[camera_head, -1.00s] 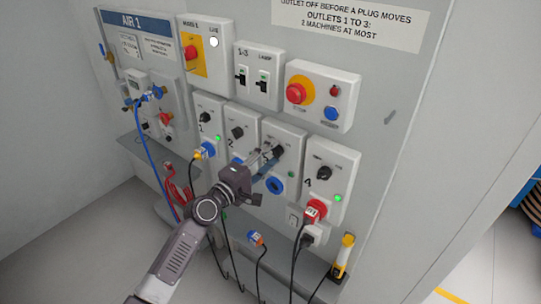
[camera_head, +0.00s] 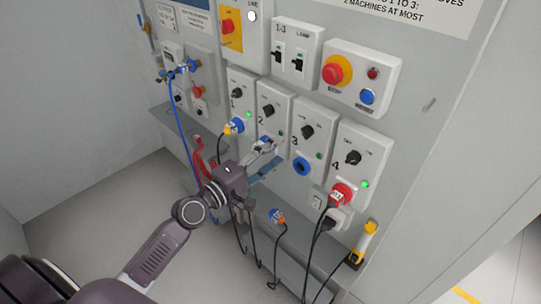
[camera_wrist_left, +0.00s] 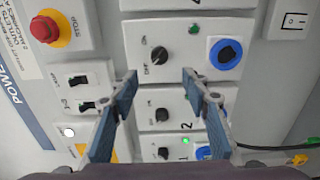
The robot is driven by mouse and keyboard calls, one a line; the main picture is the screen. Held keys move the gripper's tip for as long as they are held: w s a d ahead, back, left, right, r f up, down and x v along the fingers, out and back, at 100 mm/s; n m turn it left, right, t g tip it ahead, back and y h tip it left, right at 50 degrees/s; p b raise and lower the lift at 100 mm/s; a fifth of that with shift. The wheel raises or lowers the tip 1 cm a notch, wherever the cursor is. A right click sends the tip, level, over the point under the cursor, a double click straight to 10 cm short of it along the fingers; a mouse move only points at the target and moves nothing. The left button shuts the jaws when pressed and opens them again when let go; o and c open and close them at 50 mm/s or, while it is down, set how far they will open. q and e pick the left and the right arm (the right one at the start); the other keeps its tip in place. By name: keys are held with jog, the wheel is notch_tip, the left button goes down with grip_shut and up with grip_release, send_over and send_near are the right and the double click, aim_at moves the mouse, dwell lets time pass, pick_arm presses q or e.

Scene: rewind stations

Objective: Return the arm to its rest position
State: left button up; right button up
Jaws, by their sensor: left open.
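My left arm comes in from the lower left in the head view. Its gripper (camera_head: 266,161) is in front of the lower part of outlet box 2 (camera_head: 271,110), with nothing between its fingers. In the left wrist view the two blue-grey fingers (camera_wrist_left: 159,90) are spread wide and empty. Between and beyond them I see the knob (camera_wrist_left: 158,54) and blue socket (camera_wrist_left: 226,52) of one outlet box. Outlet box 3 (camera_head: 312,130) is just right of the gripper in the head view, its socket empty. My right gripper does not show.
Outlet box 4 (camera_head: 359,160) has a red plug (camera_head: 341,194) in it. A loose blue-ended plug (camera_head: 277,216) hangs below. A yellow-black lamp (camera_head: 365,240) stands at right. Red stop button (camera_head: 338,70) sits above. A blue hose (camera_head: 178,120) hangs at left.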

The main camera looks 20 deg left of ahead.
pick_arm(q)
jog(key=shift+s+a, duration=0.2)
jog(key=shift+s, duration=0.4)
jog(key=s+a+f+m+g+y+b, duration=0.1)
jog(key=a+f+g+y, duration=0.1)
jog(key=f, duration=1.1)
jog(key=s+a+f+m+g+y+b, duration=0.1)
jog(key=s+a+f+m+g+y, duration=0.1)
jog(key=f, duration=1)
jog(key=s+f+m+g, duration=0.15)
jog(key=s+f, duration=0.25)
jog(key=f, duration=0.5)
jog(key=s+f+m+g, duration=0.1)
jog(key=s+f+g, duration=0.1)
jog(key=s+f, duration=0.45)
jog(key=s+d+f+m+g+y+b, duration=0.2)
jog(key=s+f+m+g, duration=0.35)
jog(key=s+f, duration=1.3)
jog(key=s+d+f+m+g, duration=0.1)
jog(key=s+f+m, duration=0.2)
jog(key=s, duration=0.5)
jog(key=s+d+f+m+g, duration=0.2)
jog(key=s+f, duration=0.3)
jog(key=s, duration=0.4)
jog(key=shift+m+b, duration=0.4)
jog(key=shift+b, duration=0.05)
